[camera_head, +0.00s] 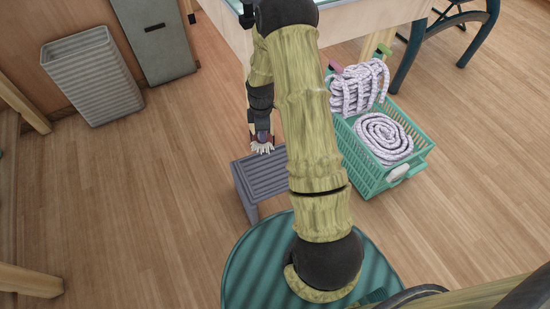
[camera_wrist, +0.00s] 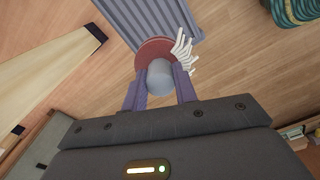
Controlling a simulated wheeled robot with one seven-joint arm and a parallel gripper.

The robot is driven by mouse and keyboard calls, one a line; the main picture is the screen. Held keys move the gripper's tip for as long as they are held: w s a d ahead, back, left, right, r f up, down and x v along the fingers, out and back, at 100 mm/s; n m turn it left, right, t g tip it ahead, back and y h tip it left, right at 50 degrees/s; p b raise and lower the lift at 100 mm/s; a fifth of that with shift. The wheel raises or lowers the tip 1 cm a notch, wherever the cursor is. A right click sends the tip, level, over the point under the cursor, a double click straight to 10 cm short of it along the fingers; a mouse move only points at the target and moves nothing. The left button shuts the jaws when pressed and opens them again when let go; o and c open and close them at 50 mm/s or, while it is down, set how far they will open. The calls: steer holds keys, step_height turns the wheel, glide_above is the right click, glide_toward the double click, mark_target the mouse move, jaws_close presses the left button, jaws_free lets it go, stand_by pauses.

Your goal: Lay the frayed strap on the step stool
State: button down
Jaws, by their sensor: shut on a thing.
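The grey slatted step stool (camera_head: 258,178) stands on the floor, left of my arm in the head view; part of its top also shows in the wrist view (camera_wrist: 150,18). A grey-blue cylinder sits between the fingers. In the head view the strap's white strands (camera_head: 262,148) are at the stool's far edge. I cannot tell whether the strap touches the stool.
A green crate (camera_head: 372,186) with coiled white rope stands right of my arm. A grey slatted bin (camera_head: 92,80) and a grey cabinet (camera_head: 158,40) are at the back left. A table (camera_head: 345,22) stands behind. The wooden floor left of the stool is clear.

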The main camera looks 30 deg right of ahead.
steer(key=d+f+n+b, duration=0.2)
steer(key=f+n+b, duration=0.1)
steer(key=f+b, duration=0.4)
steer(key=w+d+f+n+b, duration=0.1)
steer(key=d+f+n+b, duration=0.2)
steer(key=f+b, duration=0.3)
step_height(320, 180, down, 2)
steer(key=shift+n+b, duration=0.4)
steer(key=shift+s, duration=0.1)
steer(key=shift+r+p, duration=0.2)
steer(key=shift+p, duration=0.6)
steer(key=b, duration=0.3)
glide_above(275, 168)
steer(key=shift+f, duration=3.2)
steer(key=shift+f, duration=0.45)
steer(key=c, duration=1)
jaws_free()
steer(key=shift+d, duration=0.1)
